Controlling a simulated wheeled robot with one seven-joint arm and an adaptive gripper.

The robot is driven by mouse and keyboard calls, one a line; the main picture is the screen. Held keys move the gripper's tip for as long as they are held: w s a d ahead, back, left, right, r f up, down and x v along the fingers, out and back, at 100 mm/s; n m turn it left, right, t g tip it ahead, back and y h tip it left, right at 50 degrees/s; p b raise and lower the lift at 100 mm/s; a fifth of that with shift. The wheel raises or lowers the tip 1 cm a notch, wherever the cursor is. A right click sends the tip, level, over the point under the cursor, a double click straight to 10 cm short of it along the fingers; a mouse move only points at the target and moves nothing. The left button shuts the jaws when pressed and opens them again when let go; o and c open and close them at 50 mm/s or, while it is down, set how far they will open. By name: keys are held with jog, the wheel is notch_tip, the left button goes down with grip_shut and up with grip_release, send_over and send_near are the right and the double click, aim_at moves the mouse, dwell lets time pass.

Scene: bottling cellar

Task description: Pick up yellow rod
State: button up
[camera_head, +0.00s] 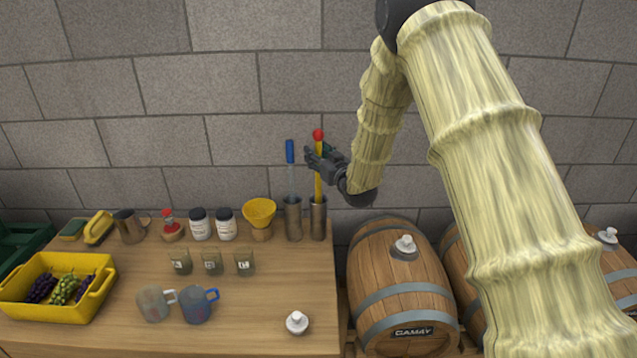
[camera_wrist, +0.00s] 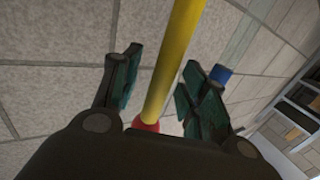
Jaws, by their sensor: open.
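The yellow rod (camera_head: 318,185) with a red ball top stands upright in a metal cylinder (camera_head: 318,218) at the table's back right corner. My gripper (camera_head: 318,160) is at the rod's upper part, just below the red ball, coming from the right. In the wrist view the rod (camera_wrist: 175,55) passes between the two open fingers (camera_wrist: 160,88), with the red ball (camera_wrist: 146,126) close to the palm. The fingers appear apart from the rod. The rod's lower end is hidden inside the cylinder.
A blue-handled rod (camera_head: 290,152) stands in a second cylinder (camera_head: 292,220) just left. A yellow bowl-shaped thing (camera_head: 260,211), jars (camera_head: 226,224) and mugs (camera_head: 198,306) stand on the table (camera_head: 110,270). Barrels (camera_head: 402,285) stand to the right. A stone wall (camera_head: 240,135) is behind.

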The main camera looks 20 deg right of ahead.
grip_shut()
notch_tip(320, 180, up, 18)
jog(key=b, duration=0.4)
jog(key=shift+b, duration=0.35)
dwell(0.7)
